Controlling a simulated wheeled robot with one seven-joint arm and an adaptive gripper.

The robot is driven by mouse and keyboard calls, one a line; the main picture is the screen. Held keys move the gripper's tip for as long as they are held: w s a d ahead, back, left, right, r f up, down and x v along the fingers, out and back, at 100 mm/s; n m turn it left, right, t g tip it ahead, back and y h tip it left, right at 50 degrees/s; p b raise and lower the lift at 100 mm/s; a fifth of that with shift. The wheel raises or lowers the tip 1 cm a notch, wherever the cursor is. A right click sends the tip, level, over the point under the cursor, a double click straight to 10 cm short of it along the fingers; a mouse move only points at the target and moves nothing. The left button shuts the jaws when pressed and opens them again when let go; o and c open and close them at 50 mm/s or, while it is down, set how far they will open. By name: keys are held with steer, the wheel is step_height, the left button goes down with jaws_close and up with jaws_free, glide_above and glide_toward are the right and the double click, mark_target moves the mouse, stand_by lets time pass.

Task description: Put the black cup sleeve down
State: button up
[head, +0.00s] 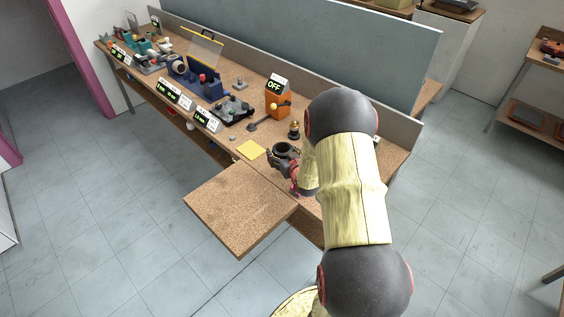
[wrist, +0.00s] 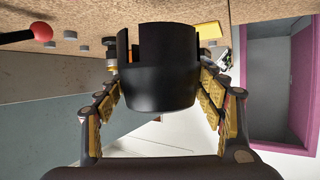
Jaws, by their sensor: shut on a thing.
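The black cup sleeve (wrist: 158,68) is a dark round band with notches along one end. It fills the space between the fingers of my gripper (wrist: 160,92) in the wrist view, with a padded finger on each side. In the head view the sleeve (head: 286,149) shows at the fingertips of my gripper (head: 283,159), over the near edge of the workbench (head: 228,139). My arm hides part of the gripper and the bench to its right. I cannot tell whether the sleeve touches the bench top.
A yellow square (head: 251,150) lies just left of the sleeve. A brass-and-black piece (head: 294,130) and an orange box (head: 278,100) with an OFF sign stand behind. A bare brown board (head: 240,208) juts out in front. A grey partition (head: 320,60) runs behind.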

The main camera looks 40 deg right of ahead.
mark_target(281, 152)
steer(key=shift+w+d+f+b, duration=0.15)
steer(key=shift+w+d+f, duration=0.2)
steer(key=shift+f, duration=0.25)
steer(key=shift+w+d+f+b, duration=0.15)
steer(key=shift+w+d+f, duration=0.05)
steer(key=shift+w+f, duration=0.3)
steer(key=shift+f+b, duration=0.5)
steer(key=shift+f, duration=0.95)
steer(key=shift+f, duration=0.2)
steer(key=o, duration=1.2)
steer(key=shift+c, duration=0.2)
steer(key=shift+r, duration=0.15)
